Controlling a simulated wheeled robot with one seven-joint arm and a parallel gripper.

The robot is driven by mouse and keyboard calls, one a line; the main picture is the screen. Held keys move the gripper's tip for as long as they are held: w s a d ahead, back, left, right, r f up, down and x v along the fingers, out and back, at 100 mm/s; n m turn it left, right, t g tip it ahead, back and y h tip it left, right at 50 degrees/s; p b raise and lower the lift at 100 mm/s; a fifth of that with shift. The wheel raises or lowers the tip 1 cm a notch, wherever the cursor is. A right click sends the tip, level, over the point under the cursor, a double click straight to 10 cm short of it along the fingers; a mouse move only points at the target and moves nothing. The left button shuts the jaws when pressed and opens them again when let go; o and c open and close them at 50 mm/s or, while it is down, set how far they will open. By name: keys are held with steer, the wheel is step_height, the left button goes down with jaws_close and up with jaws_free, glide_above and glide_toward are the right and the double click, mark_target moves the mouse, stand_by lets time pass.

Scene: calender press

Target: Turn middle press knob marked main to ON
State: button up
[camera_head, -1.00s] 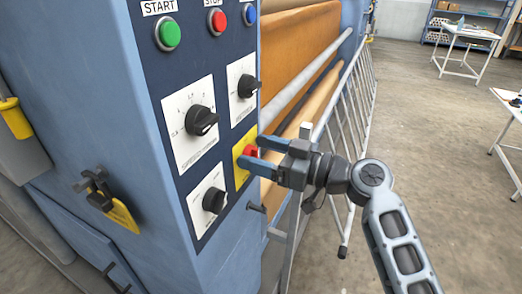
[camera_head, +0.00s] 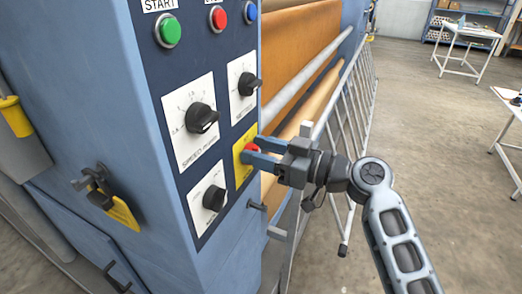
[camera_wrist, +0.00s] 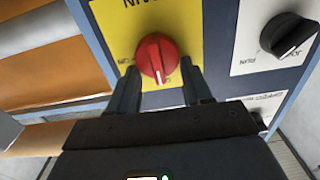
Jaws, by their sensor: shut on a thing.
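The red knob (camera_wrist: 157,57) sits on a yellow plate (camera_wrist: 205,22), with partly cut-off, inverted lettering ending in "IN" above it in the wrist view. Its white pointer line is slightly tilted from upright in that view. In the head view the red knob (camera_head: 251,147) and yellow plate (camera_head: 240,172) are at the right edge of the blue panel, partly behind my fingers. My gripper (camera_head: 253,151) reaches in from the right, shut on the red knob with one finger on each side. The fingers also show in the wrist view (camera_wrist: 159,72).
Black knobs on white plates surround it: speed knob (camera_head: 201,118), upper right knob (camera_head: 248,84), lower knob (camera_head: 214,197). Green (camera_head: 169,32) and red (camera_head: 218,17) buttons sit above. A railing (camera_head: 345,130) and orange rollers (camera_head: 300,50) lie behind my arm.

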steer(key=m, duration=0.2)
steer(key=m+b, duration=0.1)
steer(key=m, duration=0.1)
steer(key=shift+w+d, duration=0.1)
steer(key=shift+w, duration=0.15)
steer(key=m+p, duration=0.1)
steer(key=m, duration=0.3)
steer(key=f+m+p, duration=0.1)
steer(key=m+p, duration=0.1)
steer(key=m, duration=0.3)
steer(key=w+m+p, duration=0.1)
steer(key=m, duration=0.3)
steer(key=shift+d+f+m, duration=0.25)
steer(key=shift+m, duration=0.05)
steer(key=shift+f+p, duration=0.1)
steer(key=shift+p, duration=0.2)
steer(key=o, duration=1)
steer(key=shift+o, duration=0.2)
